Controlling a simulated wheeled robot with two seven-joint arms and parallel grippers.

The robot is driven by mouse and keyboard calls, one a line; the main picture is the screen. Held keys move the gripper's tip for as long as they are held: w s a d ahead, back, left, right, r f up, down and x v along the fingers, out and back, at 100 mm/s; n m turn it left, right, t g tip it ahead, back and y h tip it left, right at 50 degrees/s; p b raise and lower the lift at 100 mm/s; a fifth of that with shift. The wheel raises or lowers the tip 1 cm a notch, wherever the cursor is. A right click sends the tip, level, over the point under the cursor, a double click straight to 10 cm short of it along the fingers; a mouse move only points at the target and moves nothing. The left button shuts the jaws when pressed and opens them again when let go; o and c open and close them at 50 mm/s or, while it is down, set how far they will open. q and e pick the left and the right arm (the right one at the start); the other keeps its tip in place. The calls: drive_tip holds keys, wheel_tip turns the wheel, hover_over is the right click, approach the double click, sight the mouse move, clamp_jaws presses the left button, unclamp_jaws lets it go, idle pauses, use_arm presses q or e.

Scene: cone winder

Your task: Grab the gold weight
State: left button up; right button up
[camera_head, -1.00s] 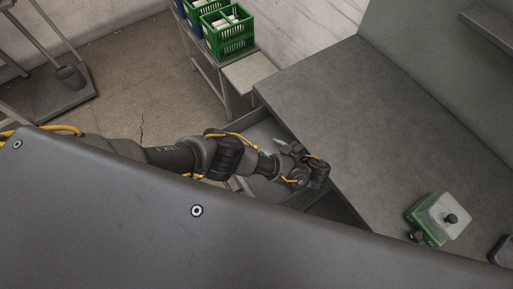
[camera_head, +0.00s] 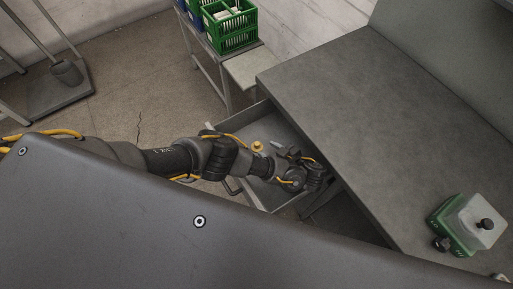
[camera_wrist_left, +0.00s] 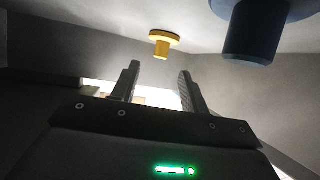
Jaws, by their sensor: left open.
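The gold weight (camera_head: 257,146) is in the open drawer (camera_head: 226,131), on the far side of my left arm. In the left wrist view the gold weight (camera_wrist_left: 164,42) is a yellow disc with a narrower stub, showing just beyond the fingertips. My left gripper (camera_wrist_left: 159,70) is open, with nothing between its fingers and a gap to the weight. In the head view my left wrist is over the drawer, right of the weight, and partly hides the drawer's inside. My right gripper is out of view.
A dark blue cylindrical thing (camera_wrist_left: 250,35) is close at the right in the wrist view. The grey table (camera_head: 370,110) beside the drawer is mostly clear. A green and white box with a dark knob (camera_head: 470,224) stands on it. A green crate (camera_head: 231,27) stands behind.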

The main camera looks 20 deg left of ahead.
sight(258, 143)
use_arm(q)
drive_tip(key=shift+x, duration=2.5)
drive_tip(key=shift+r, duration=0.1)
clamp_jaws()
